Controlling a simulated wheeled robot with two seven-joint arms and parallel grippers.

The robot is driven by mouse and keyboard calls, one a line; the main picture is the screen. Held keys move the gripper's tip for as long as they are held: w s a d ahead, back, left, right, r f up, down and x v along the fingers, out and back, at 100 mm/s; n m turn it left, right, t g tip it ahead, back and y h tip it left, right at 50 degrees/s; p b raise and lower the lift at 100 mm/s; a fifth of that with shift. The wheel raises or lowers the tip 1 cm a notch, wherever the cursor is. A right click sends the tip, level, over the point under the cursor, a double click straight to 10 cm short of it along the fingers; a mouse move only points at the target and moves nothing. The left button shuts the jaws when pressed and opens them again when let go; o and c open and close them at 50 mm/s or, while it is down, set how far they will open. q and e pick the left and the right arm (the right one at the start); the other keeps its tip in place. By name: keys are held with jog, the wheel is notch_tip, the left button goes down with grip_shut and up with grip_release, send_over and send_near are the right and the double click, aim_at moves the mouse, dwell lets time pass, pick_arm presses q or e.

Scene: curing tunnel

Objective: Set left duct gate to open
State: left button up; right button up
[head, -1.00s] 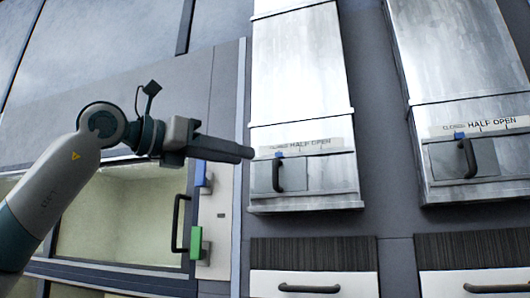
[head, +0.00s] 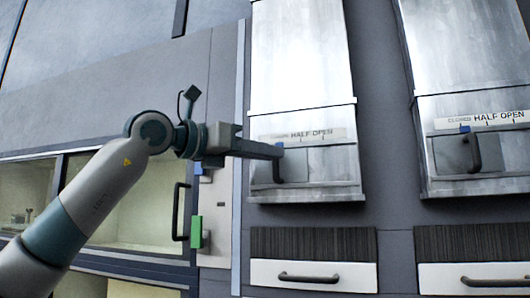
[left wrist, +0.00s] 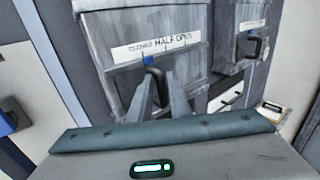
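The left duct gate is a grey metal panel (head: 315,168) low on the left duct, with a dark upright handle (head: 277,172). A label strip (head: 318,135) above it reads CLOSED and HALF OPEN; a blue pointer (left wrist: 148,60) sits near the CLOSED end in the left wrist view. My left gripper (head: 277,152) reaches the handle from the left and partly hides it. In the left wrist view its two fingers (left wrist: 161,88) are apart, with the handle (left wrist: 154,76) showing between and beyond them. Contact cannot be told. My right gripper is in neither view.
A second duct (head: 465,60) with a similar gate and handle (head: 473,153) stands to the right. Drawers (head: 310,275) are below. A glass-fronted cabinet (head: 125,215) with a dark handle and a green block (head: 196,232) is at the left.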

pick_arm(q)
grip_shut()
jog(key=s+d+b, duration=0.1)
jog(key=d, duration=0.2)
jog(key=s+d+b, duration=0.1)
jog(key=d+b, duration=0.1)
jog(key=d, duration=0.1)
jog(key=s+d+b, duration=0.1)
jog(key=d+b, duration=0.1)
jog(key=d, duration=0.1)
jog(key=shift+d, duration=0.2)
jog(key=shift+o, duration=1.9)
grip_release()
jog(key=shift+s, duration=0.1)
jog(key=shift+o, duration=0.5)
jog(key=shift+d, duration=0.25)
jog(key=shift+a, duration=0.1)
